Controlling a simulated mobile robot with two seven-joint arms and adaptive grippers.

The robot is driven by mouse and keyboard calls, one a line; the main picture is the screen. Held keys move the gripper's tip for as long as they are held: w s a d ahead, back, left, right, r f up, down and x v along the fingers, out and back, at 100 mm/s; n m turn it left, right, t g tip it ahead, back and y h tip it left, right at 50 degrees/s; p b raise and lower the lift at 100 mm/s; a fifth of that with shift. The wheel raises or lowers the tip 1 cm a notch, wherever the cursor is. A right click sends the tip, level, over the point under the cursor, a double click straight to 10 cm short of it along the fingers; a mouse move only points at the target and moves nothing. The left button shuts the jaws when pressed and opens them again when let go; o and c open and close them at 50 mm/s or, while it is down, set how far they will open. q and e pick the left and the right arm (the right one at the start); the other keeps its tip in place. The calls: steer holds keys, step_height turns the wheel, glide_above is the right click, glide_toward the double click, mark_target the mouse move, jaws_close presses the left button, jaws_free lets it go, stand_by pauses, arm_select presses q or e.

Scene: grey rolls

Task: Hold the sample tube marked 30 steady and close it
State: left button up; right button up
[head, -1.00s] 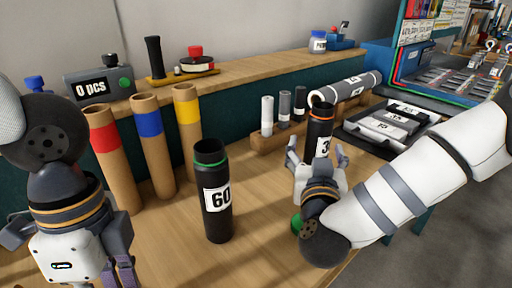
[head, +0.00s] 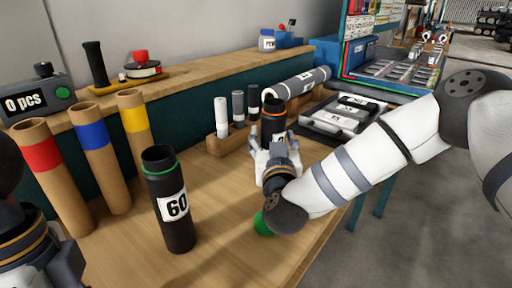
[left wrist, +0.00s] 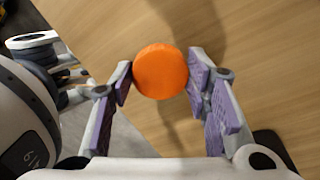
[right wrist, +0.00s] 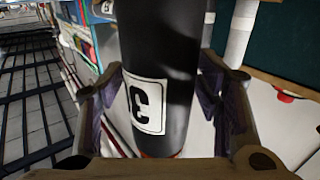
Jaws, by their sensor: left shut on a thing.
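The tube marked 30 (head: 273,117) is black with an orange ring near its open top. It stands upright on the bench, its lower part hidden by my right gripper (head: 274,140). The right wrist view shows the tube (right wrist: 165,50) large between the two fingers, with part of its label visible; the fingers look apart around it, not clearly pressed on it. My left gripper (left wrist: 160,78) is shut on a round orange cap (left wrist: 161,71), held over bare bench. In the head view only part of the left arm shows at the lower left edge.
An open black tube marked 60 (head: 170,226) stands at the front. A green cap (head: 262,225) lies partly behind my right arm. Cardboard tubes (head: 105,165) stand left, a rack of small rolls (head: 221,143) behind, and a black tray (head: 345,120) at right.

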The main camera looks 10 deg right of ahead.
mark_target(277, 125)
steer(key=c, duration=0.8)
steer(key=shift+o, duration=0.2)
